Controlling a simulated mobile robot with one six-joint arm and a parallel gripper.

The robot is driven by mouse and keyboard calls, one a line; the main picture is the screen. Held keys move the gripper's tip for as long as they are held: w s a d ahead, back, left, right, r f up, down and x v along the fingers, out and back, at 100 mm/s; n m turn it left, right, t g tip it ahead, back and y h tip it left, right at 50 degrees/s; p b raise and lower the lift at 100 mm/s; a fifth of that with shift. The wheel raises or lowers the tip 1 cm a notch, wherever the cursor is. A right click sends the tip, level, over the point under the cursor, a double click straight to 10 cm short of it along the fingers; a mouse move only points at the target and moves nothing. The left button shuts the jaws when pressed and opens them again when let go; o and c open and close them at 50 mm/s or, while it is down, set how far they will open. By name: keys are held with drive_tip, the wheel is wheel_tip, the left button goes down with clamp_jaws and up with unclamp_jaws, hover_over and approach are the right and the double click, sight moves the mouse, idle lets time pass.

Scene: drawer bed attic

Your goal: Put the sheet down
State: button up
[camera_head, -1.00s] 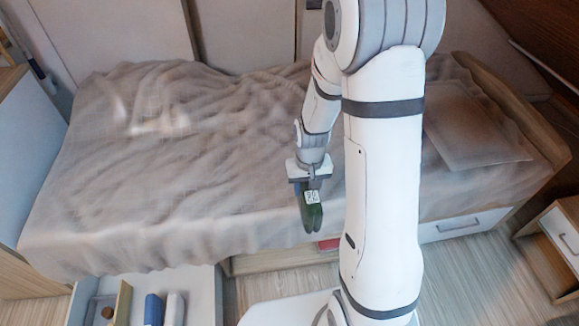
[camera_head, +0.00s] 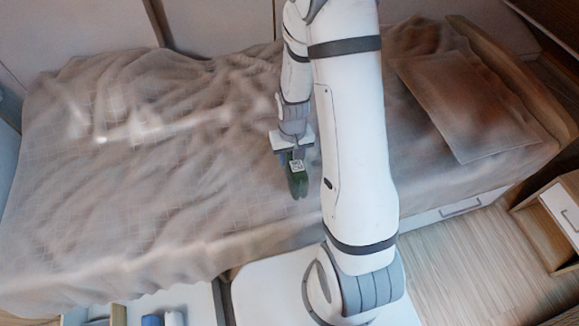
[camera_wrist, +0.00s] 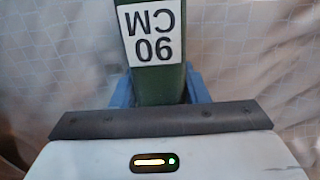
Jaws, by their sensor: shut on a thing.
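My gripper (camera_head: 294,157) hangs over the front part of the bed (camera_head: 200,200), left of my arm's large white link. It is shut on a dark green folded sheet (camera_head: 299,184), which points downward and carries a white label. In the wrist view the green sheet (camera_wrist: 160,87) sits between the blue fingers, and its label reads "90 CM", upside down. The bed's beige cover lies behind it. I cannot tell whether the sheet's lower end touches the cover.
The beige cover is wrinkled, with free room left of my gripper. A pillow (camera_head: 465,100) lies at the right end by the wooden headboard (camera_head: 515,80). At the bottom left, an open drawer (camera_head: 200,300) holds rolled items, including a blue one (camera_head: 152,320). A nightstand (camera_head: 560,215) stands at the right.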

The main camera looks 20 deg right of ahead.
drive_tip(key=shift+a+f, duration=0.2)
drive_tip(key=shift+f, duration=2.2)
drive_tip(key=shift+f+b, duration=0.1)
drive_tip(key=shift+b, duration=0.25)
drive_tip(key=o, duration=1.2)
